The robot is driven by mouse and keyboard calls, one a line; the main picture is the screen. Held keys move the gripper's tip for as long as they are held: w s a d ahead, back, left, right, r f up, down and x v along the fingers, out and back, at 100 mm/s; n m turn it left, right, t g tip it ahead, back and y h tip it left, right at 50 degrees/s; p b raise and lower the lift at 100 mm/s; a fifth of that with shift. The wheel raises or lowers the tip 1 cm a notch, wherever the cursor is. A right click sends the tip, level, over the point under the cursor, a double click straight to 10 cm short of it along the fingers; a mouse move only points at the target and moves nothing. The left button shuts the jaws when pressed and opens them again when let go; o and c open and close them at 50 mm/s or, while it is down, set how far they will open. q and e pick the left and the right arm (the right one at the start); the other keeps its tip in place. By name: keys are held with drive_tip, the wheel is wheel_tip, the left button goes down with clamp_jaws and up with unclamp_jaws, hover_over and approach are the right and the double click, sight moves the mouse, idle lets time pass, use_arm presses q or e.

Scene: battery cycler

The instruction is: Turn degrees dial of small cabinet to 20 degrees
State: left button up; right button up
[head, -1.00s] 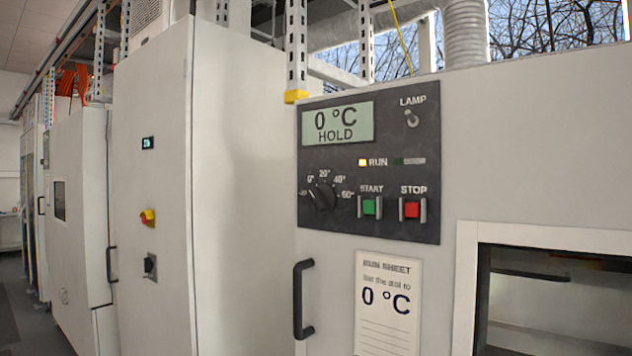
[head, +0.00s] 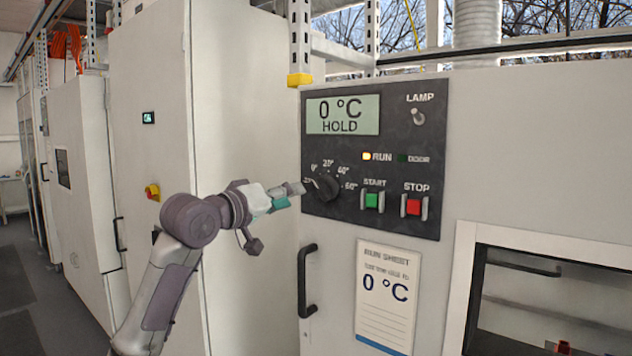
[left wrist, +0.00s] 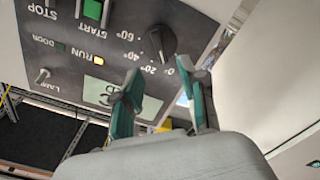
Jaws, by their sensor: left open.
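The degrees dial (head: 327,187) is a black knob on the dark control panel (head: 390,225) of the cabinet, with marks including 0°, 20°, 40° and 60°. Its exact pointer setting is hard to read. The display (head: 343,114) above reads 0 °C HOLD. My left gripper (head: 296,190) is open at the left side of the dial in the head view. In the left wrist view the dial (left wrist: 162,41) shows ahead of the two teal-padded fingers (left wrist: 160,74), with nothing between them. I cannot tell whether a fingertip touches it. My right gripper is out of view.
Green START (head: 372,200) and red STOP (head: 413,206) buttons sit right of the dial, with a lamp switch (head: 417,117) above. A run sheet (head: 385,305) showing 0 °C and a black door handle (head: 307,280) are below. A tall cabinet (head: 245,120) stands at left.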

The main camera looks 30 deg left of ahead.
sight(319, 189)
use_arm(q)
drive_tip(key=w+p, duration=0.1)
drive_tip(key=w, duration=0.2)
drive_tip(key=w+p, duration=0.2)
drive_tip(key=w, duration=0.1)
drive_tip(key=w+p, duration=0.1)
drive_tip(key=w, duration=0.1)
drive_tip(key=shift+w+d+r, duration=0.1)
drive_tip(key=shift+w+d, duration=0.25)
drive_tip(key=shift+w, duration=0.35)
clamp_jaws()
